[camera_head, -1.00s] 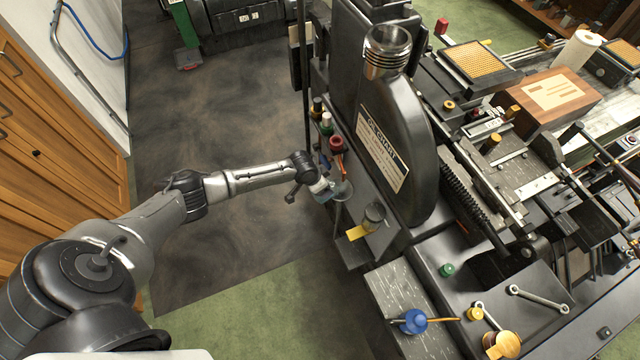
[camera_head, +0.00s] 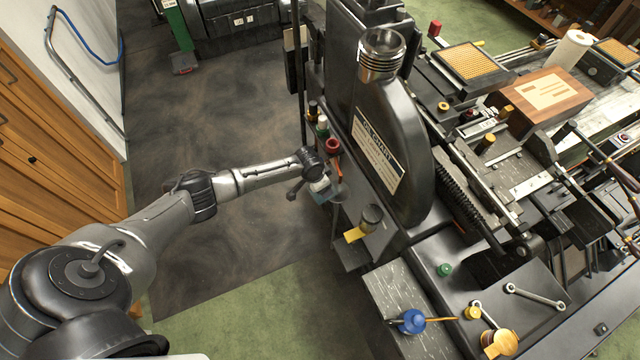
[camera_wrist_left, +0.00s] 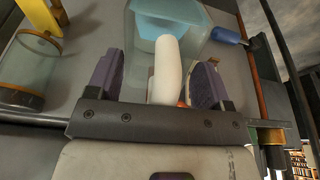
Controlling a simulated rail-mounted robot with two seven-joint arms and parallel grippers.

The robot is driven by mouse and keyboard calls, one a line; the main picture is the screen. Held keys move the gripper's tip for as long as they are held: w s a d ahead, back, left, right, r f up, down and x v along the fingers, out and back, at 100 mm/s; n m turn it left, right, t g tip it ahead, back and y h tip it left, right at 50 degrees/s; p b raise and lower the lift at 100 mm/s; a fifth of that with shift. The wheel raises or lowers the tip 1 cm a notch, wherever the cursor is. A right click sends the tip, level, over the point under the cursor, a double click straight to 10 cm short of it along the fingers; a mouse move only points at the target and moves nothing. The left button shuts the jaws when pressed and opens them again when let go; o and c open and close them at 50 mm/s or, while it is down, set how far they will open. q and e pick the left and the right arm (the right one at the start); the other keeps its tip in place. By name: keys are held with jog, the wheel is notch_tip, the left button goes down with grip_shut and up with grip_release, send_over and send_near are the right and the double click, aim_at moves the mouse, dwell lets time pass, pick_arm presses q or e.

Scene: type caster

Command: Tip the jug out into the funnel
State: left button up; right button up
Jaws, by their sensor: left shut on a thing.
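The jug (camera_wrist_left: 165,35) is clear, bluish plastic with a pale upright handle (camera_wrist_left: 166,70) and light blue inside. My left gripper (camera_wrist_left: 156,82) has its purple-padded fingers on either side of the handle and is shut on it. In the head view my left gripper (camera_head: 315,186) is at the machine's left side, with only a small pale blue part of the jug (camera_head: 322,190) showing. A steel, threaded, open-topped cup (camera_head: 382,52), which looks like the funnel, stands on top of the black machine, well above the gripper. My right gripper is not in view.
A glass cup (camera_head: 371,217) with a yellow tab sits on the ledge close by; it also shows in the left wrist view (camera_wrist_left: 28,65). Red, white and dark capped bottles (camera_head: 322,128) stand just above my gripper. Open floor (camera_head: 250,235) lies to the left.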

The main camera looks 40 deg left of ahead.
pick_arm(q)
jog(key=shift+w+r, duration=0.15)
jog(key=shift+w, duration=0.05)
jog(key=shift+w+d+r+g, duration=0.1)
jog(key=shift+w+g, duration=0.1)
jog(key=shift+g, duration=0.1)
dwell(0.4)
jog(key=shift+w+d+r+g, duration=0.1)
jog(key=shift+w+r+g, duration=0.05)
jog(key=shift+w+g, duration=0.25)
jog(key=shift+y, duration=0.3)
jog(key=shift+w+g+b, duration=0.15)
jog(key=shift+g+b, duration=0.15)
jog(key=shift+w+d+r+g+b, duration=0.1)
jog(key=shift+w+r+g+b, duration=0.1)
jog(key=shift+w+g+b, duration=0.15)
